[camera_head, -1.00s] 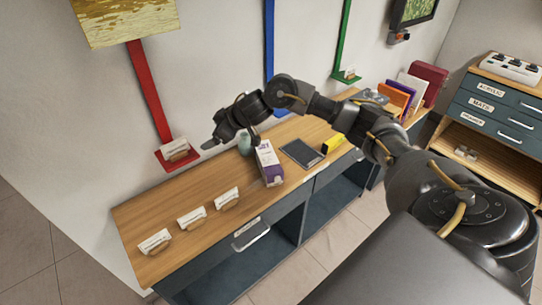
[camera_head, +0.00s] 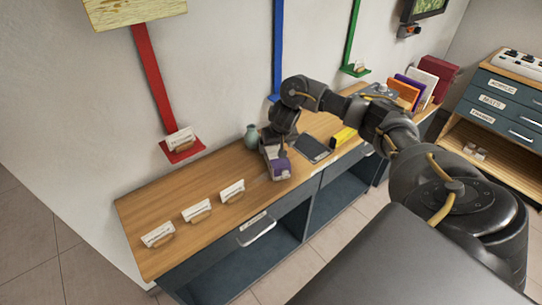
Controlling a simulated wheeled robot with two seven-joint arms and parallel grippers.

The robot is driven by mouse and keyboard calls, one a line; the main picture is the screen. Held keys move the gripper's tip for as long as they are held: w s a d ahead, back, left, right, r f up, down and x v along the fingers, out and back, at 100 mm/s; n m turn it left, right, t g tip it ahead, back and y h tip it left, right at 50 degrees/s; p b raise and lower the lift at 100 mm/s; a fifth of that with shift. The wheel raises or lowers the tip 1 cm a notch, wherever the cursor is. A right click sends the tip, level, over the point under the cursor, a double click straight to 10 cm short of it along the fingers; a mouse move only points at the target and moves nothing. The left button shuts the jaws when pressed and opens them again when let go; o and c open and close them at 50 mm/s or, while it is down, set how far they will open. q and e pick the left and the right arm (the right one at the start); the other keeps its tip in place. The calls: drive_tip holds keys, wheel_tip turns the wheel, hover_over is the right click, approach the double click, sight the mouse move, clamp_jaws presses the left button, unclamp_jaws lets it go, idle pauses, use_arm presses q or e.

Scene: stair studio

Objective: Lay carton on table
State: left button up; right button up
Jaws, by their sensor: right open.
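The white and purple carton (camera_head: 280,171) stands on the wooden table (camera_head: 190,184), near its front edge. My right gripper (camera_head: 275,149) is over the carton from behind and above, with its fingers pointing down at the carton's upper part. It is open, and its fingers hide much of the carton's top. I cannot tell whether the fingers touch it. My left gripper is not in view.
A pale green vase (camera_head: 251,136) stands just left of the gripper. A dark tablet (camera_head: 312,149) and a yellow object (camera_head: 343,137) lie to the right. Several card holders (camera_head: 197,211) line the left front, with bare wood behind them.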

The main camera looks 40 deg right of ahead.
sight(275, 150)
drive_tip(key=shift+x, duration=0.8)
drive_tip(key=shift+b+x, duration=0.4)
drive_tip(key=shift+x, duration=2.25)
drive_tip(key=shift+s+a, duration=0.1)
drive_tip(key=shift+s, duration=0.1)
drive_tip(key=shift+c, duration=0.3)
drive_tip(key=c, duration=1.7)
drive_tip(key=shift+r, duration=0.1)
clamp_jaws()
drive_tip(key=shift+w+r, duration=0.1)
